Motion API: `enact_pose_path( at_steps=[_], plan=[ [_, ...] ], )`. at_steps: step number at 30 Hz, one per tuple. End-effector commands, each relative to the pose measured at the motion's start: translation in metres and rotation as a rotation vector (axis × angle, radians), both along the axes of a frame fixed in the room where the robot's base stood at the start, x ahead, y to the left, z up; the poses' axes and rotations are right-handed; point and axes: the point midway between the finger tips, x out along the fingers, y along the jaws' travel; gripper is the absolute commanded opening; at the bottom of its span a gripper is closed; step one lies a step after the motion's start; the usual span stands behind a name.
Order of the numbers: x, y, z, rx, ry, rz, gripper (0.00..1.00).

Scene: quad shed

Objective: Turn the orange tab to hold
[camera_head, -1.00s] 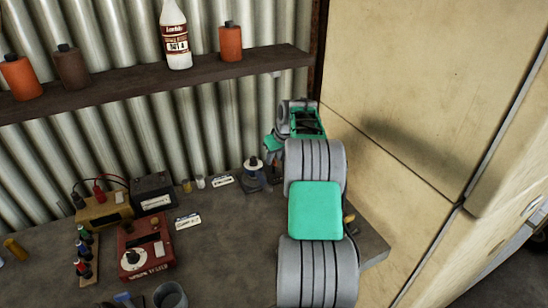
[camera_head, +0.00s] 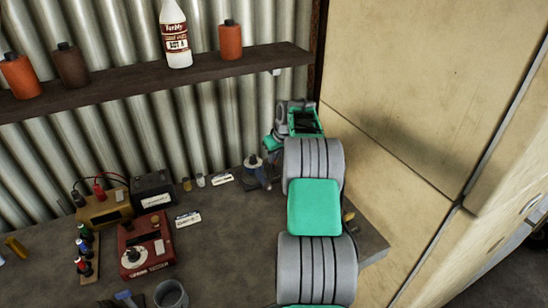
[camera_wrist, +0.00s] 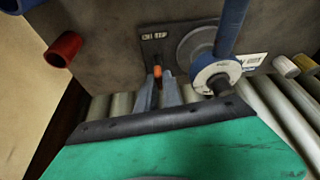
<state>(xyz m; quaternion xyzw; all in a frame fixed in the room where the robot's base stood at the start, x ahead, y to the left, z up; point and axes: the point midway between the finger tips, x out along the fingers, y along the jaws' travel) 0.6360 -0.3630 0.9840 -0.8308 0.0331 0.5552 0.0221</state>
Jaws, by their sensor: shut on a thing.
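The orange tab (camera_wrist: 157,71) shows in the wrist view between the tips of my gripper (camera_wrist: 157,82). My gripper is shut on it. The tab sits at the lower part of a dark plate (camera_wrist: 156,46) with small pale lettering, too blurred to read fully. Beside the plate is a round grey disc (camera_wrist: 203,44) with a blue bar and a white-ringed knob (camera_wrist: 218,75). In the head view my own arm hides the tab, and the gripper's fingers cannot be made out there.
A red cylinder (camera_wrist: 64,49) stands left of the gripper in the wrist view. On the bench (camera_head: 215,240) are a red box with a dial (camera_head: 145,245), a tan box (camera_head: 104,208) and a dark box (camera_head: 153,191). A tall cream panel (camera_head: 430,90) borders my arm on the right.

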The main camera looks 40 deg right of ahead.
Motion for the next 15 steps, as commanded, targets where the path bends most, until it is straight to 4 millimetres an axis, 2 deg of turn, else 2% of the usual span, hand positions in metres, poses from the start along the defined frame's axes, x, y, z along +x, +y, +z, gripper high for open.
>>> enact_pose_path(
  at_steps=[5,10,15],
  plan=[
    [0.0002,0.0003,-0.0005,-0.001,0.000,-0.006,0.00],
    [0.0010,0.0015,-0.0028,-0.001,-0.002,-0.123,0.00],
    [0.0004,0.0009,0.0002,0.000,-0.001,-0.134,0.00]
  ],
)
